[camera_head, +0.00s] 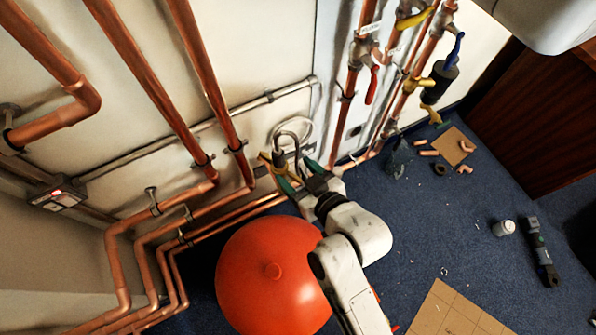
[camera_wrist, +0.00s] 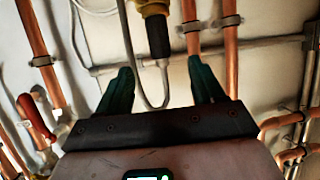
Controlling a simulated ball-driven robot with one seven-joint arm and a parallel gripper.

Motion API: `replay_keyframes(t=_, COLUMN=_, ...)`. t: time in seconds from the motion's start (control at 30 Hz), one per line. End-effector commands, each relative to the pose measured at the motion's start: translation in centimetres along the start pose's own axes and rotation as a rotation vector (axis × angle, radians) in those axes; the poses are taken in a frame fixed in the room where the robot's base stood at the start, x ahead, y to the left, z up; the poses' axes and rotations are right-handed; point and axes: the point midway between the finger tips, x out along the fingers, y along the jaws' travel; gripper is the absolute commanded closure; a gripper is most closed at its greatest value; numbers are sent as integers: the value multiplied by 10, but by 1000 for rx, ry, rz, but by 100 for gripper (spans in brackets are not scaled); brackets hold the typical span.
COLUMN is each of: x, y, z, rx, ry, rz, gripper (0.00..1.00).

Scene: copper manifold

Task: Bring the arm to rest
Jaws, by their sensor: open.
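My arm (camera_head: 352,262) reaches up from the bottom of the head view toward the pipe wall. My gripper (camera_head: 293,172) is in front of the copper pipes, above the red ball-shaped vessel. In the wrist view my gripper (camera_wrist: 160,82) has its two teal fingers spread apart, with nothing held between them. A black and yellow fitting (camera_wrist: 157,32) with a thin grey looped line shows beyond and between the fingertips. I cannot tell how far it is from them.
The red vessel (camera_head: 268,275) stands close beside my arm. Copper pipes (camera_head: 140,65) and valves with a red handle (camera_head: 371,85) line the wall. A white bottle (camera_head: 504,228), a dark tool (camera_head: 541,250) and cardboard (camera_head: 452,312) lie on the blue carpet, with free floor (camera_head: 440,215) between.

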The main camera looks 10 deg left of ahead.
Motion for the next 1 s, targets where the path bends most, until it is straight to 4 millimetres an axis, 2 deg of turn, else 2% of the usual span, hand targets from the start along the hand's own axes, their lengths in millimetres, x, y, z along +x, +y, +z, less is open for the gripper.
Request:
replay_keyframes(t=0.4, x=-1, y=1, z=1, rx=2, ry=-4, rz=2, gripper=33)
replay_keyframes(t=0.47, x=-5, y=6, z=4, rx=8, ry=-24, rz=11, gripper=33)
replay_keyframes(t=0.57, x=-23, y=25, z=19, rx=37, ry=-113, rz=45, gripper=33)
replay_keyframes(t=0.67, x=-60, y=53, z=46, rx=96, ry=-264, rz=104, gripper=33)
replay_keyframes(t=0.77, x=-111, y=79, z=77, rx=186, ry=-445, rz=184, gripper=33)
replay_keyframes(t=0.8, x=-134, y=87, z=89, rx=229, ry=-517, rz=217, gripper=33)
replay_keyframes(t=0.87, x=-169, y=96, z=106, rx=297, ry=-624, rz=270, gripper=33)
replay_keyframes(t=0.9, x=-193, y=99, z=116, rx=343, ry=-691, rz=304, gripper=33)
replay_keyframes(t=1.0, x=-248, y=101, z=134, rx=454, ry=-837, rz=379, gripper=33)
